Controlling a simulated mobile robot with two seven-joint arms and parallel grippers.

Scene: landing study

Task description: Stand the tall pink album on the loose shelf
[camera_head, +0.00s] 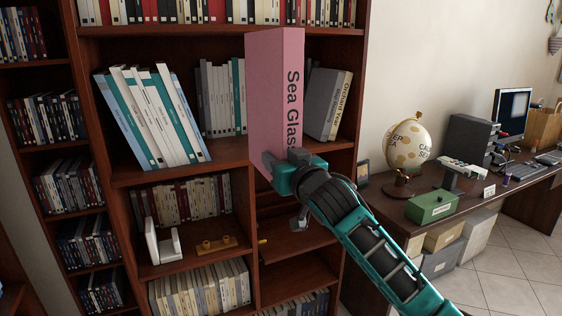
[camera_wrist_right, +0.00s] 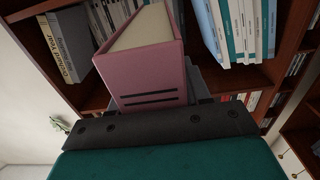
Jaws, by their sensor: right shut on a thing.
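The tall pink album (camera_head: 268,95), with "Sea Glass" on its spine, is upright in front of the bookcase. My right gripper (camera_head: 288,163) is shut on its lower end; the album also fills the middle of the right wrist view (camera_wrist_right: 150,72). Behind it is a loosely filled shelf (camera_head: 228,150), which I take as the loose shelf. This shelf holds leaning white and teal books (camera_head: 155,115), grey and teal books (camera_head: 220,95) and a leaning cream and grey pair (camera_head: 327,103). The album hides the shelf space between the last two groups. My left gripper is not in view.
Above is a row of red, white and black books (camera_head: 190,10). Below are a row of books (camera_head: 185,200), a white bookend (camera_head: 163,243) and a brass-coloured item (camera_head: 216,244). At the right is a desk with a globe (camera_head: 407,150) and a green box (camera_head: 432,206).

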